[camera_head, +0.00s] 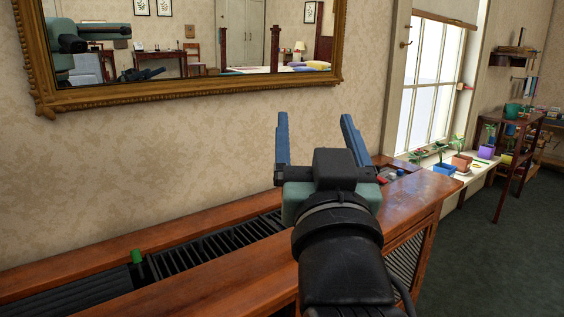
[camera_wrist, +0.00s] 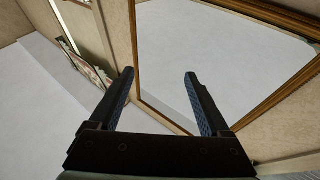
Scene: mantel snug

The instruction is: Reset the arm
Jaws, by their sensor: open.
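My gripper (camera_head: 316,132) is raised above the wooden radiator cover in the head view, with its two blue fingers spread apart and pointing up. Nothing is between the fingers. In the wrist view my gripper (camera_wrist: 160,82) also shows open and empty, with the gilt-framed mirror, wall and ceiling beyond it. My arm reaches in from the bottom of the head view and hides part of the cover.
The wooden radiator cover (camera_head: 215,292) runs below the gilt-framed mirror (camera_head: 190,92). A green object (camera_head: 137,257) is at its grille. To the right are a window (camera_head: 432,85), a sill with potted plants (camera_head: 461,161) and a wooden shelf stand (camera_head: 513,150). Open carpet (camera_head: 510,255) lies at right.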

